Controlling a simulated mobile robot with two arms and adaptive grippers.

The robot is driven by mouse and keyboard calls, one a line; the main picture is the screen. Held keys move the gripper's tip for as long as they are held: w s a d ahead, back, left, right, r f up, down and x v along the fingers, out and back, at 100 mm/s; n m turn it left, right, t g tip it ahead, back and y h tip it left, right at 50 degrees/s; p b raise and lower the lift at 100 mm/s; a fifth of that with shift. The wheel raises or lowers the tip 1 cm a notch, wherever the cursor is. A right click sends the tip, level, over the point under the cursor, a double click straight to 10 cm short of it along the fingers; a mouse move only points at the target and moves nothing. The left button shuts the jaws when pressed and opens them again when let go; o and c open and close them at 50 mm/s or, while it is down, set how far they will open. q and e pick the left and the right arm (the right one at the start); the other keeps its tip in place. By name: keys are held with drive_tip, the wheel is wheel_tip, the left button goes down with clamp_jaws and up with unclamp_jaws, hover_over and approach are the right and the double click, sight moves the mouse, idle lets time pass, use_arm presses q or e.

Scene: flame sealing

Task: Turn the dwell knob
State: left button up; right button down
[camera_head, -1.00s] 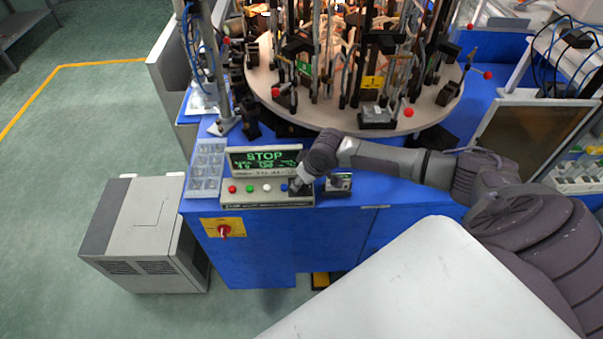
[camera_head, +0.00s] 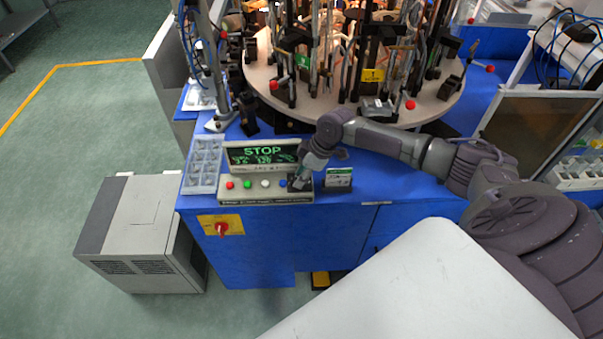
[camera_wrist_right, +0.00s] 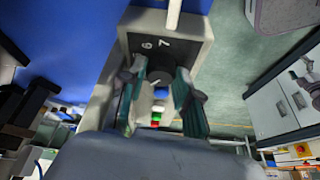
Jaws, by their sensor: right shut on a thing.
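The control box (camera_head: 262,195) stands on the front edge of the blue machine, with a STOP display (camera_head: 262,156) and a row of coloured buttons. The dark dwell knob (camera_wrist_right: 174,78) is at its right end, on a black dial with the numbers 6 and 7 visible in the right wrist view. My right gripper (camera_head: 299,182) reaches down onto it from above. In the right wrist view, its fingers (camera_wrist_right: 164,84) are shut on the knob from both sides. The gripper largely hides the knob in the head view. My left gripper is out of view.
A small card stand (camera_head: 338,178) stands just right of the gripper. A clear compartment tray (camera_head: 203,165) lies left of the box. The round carousel (camera_head: 440,100) with upright fixtures is behind. A red switch (camera_head: 222,230) is on the front face below.

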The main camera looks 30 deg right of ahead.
idle(0.5)
drive_tip(key=c, duration=1.1)
unclamp_jaws()
drive_tip(key=shift+d, duration=0.1)
drive_tip(key=v, duration=1.2)
drive_tip(key=shift+w, duration=0.1)
